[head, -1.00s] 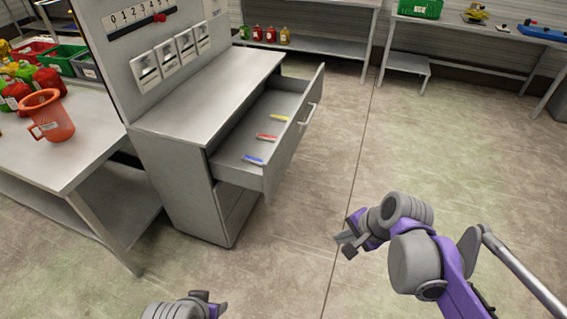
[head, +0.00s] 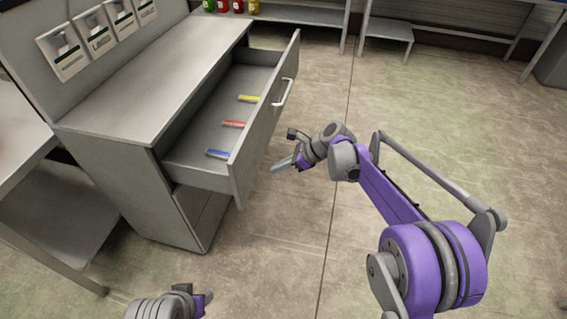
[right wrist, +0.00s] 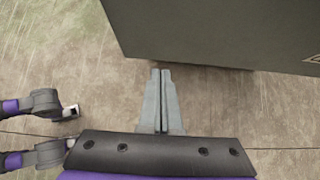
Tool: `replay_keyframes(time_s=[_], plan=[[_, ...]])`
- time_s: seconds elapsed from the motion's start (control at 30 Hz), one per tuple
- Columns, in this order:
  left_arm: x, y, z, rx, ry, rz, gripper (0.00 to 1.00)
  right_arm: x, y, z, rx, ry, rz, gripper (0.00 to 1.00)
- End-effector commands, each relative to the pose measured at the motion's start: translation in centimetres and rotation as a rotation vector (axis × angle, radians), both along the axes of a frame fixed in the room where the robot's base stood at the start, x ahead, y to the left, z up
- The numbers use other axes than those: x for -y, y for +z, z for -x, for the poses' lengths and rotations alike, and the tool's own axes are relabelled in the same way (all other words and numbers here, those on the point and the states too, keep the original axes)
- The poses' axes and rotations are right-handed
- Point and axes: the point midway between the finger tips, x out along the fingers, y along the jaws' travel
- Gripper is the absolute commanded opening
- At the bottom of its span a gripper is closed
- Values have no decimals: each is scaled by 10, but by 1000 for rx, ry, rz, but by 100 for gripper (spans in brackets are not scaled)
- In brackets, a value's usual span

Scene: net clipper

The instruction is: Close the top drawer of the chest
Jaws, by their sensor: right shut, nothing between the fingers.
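The grey chest (head: 195,228) stands left of centre in the head view. Its top drawer (head: 268,115) is pulled well out, with a silver bar handle (head: 284,92) on its front. My right gripper (head: 274,168) is shut and empty. It is in front of the drawer, near the lower near part of the drawer front, and apart from the handle. In the right wrist view the shut fingers (right wrist: 160,74) point toward a dark panel (right wrist: 215,35); I cannot tell whether they touch it. My left gripper (head: 204,303) is at the bottom edge, its fingers unclear.
Blue (head: 218,154), red (head: 234,124) and yellow (head: 249,99) items lie in the drawer. A grey table (head: 45,215) stands at the left. A shelf (head: 300,14) and a low step (head: 386,28) are at the back. The floor right of the chest is clear.

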Motion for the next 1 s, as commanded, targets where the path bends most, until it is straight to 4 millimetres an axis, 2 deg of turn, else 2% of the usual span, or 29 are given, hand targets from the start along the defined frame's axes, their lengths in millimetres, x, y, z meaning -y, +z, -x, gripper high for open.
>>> replay_keyframes(time_s=[0.03,0.2,0.43,0.6,1.0], plan=[[0,-5,0,-2,0,0,50,-9,-11,-3,0,3,0,0],[0,-12,-1,-4,0,0,50,-33,-36,-11,1,2,0,0],[0,-15,-1,-5,0,0,50,-62,-35,-20,1,3,1,0],[0,-16,-1,-6,0,0,50,-70,-34,-23,1,1,1,0],[0,-16,-2,-5,0,0,50,-71,-34,-23,2,1,2,0]])
